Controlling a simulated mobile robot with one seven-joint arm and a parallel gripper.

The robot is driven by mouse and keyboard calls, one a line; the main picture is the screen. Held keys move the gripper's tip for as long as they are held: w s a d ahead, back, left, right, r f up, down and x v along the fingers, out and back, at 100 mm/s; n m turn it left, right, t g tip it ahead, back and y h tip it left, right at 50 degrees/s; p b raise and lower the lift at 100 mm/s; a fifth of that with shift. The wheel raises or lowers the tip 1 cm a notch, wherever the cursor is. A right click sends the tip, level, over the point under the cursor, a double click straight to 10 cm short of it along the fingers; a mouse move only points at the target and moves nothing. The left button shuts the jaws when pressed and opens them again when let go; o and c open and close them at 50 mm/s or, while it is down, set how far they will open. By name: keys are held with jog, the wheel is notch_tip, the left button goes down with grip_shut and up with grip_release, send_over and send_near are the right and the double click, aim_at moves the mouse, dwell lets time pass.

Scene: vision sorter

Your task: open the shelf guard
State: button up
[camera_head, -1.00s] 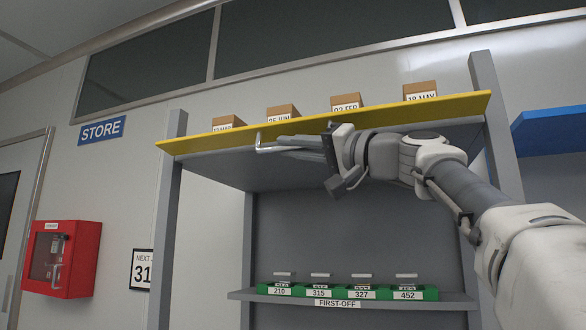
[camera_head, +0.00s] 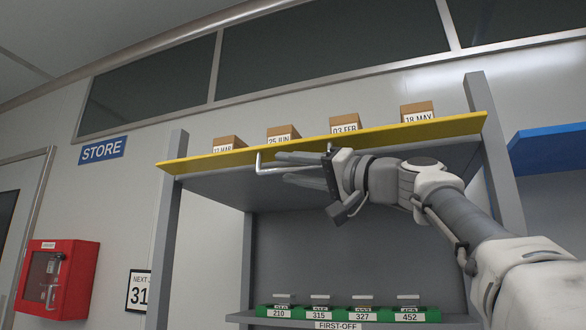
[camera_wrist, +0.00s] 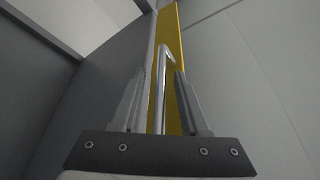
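The shelf guard (camera_head: 220,162) is a long yellow panel along the front of the upper shelf, below the boxes. A bent metal handle (camera_head: 259,163) stands out from its front, left of the middle. My gripper (camera_head: 281,167) is at the handle, its fingers pointing left and spread above and below the bar. In the wrist view, the handle (camera_wrist: 163,62) runs between the two fingers with a gap on either side, and the yellow guard (camera_wrist: 172,30) lies behind it. My gripper is open around the handle. My wrist hides the handle's right end.
Several dated cardboard boxes (camera_head: 417,108) stand on the upper shelf behind the guard. A green tray row (camera_head: 340,308) sits on the lower shelf. Grey posts (camera_head: 166,235) flank the rack, with a blue shelf (camera_head: 548,141) at right. A red wall box (camera_head: 55,278) hangs left.

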jog(key=b+v, duration=0.2)
jog(key=v, duration=1.5)
jog(key=shift+s+d, duration=0.2)
